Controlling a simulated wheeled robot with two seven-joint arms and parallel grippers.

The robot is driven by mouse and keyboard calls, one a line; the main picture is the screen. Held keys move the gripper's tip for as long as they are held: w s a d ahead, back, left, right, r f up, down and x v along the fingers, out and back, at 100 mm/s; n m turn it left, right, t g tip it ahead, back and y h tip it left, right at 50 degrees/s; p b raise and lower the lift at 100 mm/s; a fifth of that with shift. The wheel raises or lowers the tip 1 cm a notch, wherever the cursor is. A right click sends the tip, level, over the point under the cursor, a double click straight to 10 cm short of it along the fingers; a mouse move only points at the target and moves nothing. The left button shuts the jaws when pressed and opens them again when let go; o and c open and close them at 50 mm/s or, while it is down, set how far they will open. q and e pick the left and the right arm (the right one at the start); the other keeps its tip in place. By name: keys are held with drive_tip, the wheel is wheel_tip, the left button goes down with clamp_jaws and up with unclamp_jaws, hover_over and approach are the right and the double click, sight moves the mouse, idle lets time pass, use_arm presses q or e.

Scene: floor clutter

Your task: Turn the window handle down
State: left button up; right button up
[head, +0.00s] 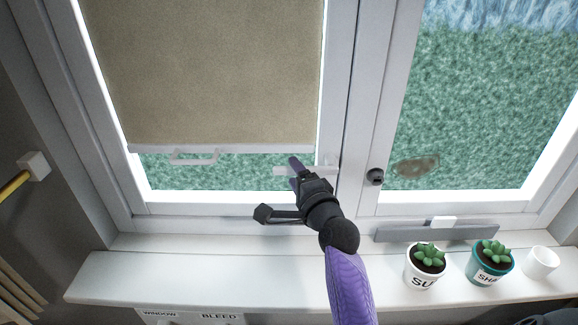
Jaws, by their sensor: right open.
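The window handle (281,171) is a pale lever lying level, reaching left from the frame post in the middle of the window. My right gripper (293,173) is open at the lever. The gripper body hides part of the lever. My left gripper is not in view.
A beige blind (210,70) with a white pull (195,158) covers most of the left pane. A black knob (375,176) sits on the right sash. The sill (190,280) holds succulent pots (425,262) (489,264) and a white cup (541,262) at right; its left part is clear.

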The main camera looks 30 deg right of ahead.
drive_tip(key=shift+w, duration=1)
drive_tip(key=shift+d, duration=0.1)
clamp_jaws()
idle(0.6)
